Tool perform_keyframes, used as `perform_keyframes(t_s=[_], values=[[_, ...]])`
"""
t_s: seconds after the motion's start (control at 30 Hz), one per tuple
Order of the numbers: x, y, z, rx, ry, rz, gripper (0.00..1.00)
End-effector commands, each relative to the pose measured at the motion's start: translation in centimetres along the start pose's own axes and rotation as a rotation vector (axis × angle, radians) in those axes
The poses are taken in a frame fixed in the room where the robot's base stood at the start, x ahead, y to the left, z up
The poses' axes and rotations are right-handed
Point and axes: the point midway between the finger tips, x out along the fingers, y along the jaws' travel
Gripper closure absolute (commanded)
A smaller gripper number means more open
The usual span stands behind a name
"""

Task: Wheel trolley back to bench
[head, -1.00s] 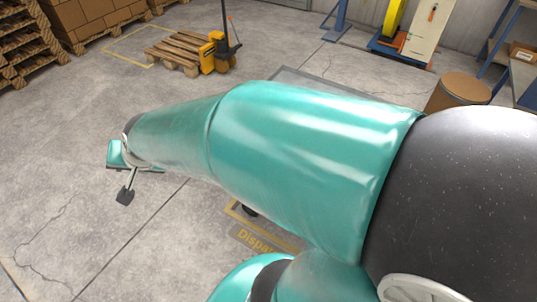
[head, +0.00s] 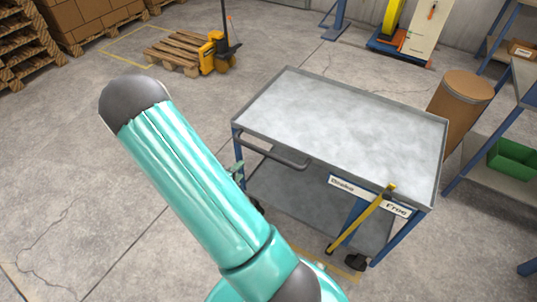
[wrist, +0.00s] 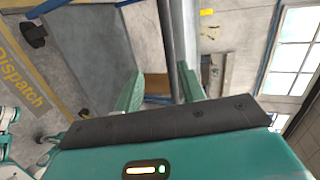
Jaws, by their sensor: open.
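The trolley (head: 345,115) stands in the middle right of the head view. My arm reaches down left of the trolley and mostly hides my gripper in that view. In the wrist view my gripper (wrist: 160,88) is open, with a dark bar, seemingly the handle, running between its teal fingers. Contact cannot be told.
A brown drum (head: 460,105) stands close behind the trolley's right end. Blue-framed shelving with a green bin (head: 512,158) is at the far right. A yellow pallet truck (head: 215,52) and pallet stand at the back. Floor at left is clear. "Dispatch" floor marking (wrist: 22,75) shows in the wrist view.

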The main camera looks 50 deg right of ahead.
Motion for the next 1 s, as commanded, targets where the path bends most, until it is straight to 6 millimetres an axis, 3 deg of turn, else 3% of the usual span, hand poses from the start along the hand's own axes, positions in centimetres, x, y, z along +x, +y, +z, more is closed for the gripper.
perform_keyframes(t_s=[0.03, 0.13, 0.37, 1.0], values=[[0.5, 0.5, -1.4, 0.01, 0.037, -0.04, 0.6], [0.8, 0.6, -3.0, 0.036, 0.08, -0.107, 0.6], [2.1, 0.3, -3.7, 0.053, 0.101, -0.143, 0.6], [13.3, -1.2, -4.7, 0.051, 0.098, -0.139, 0.6]])
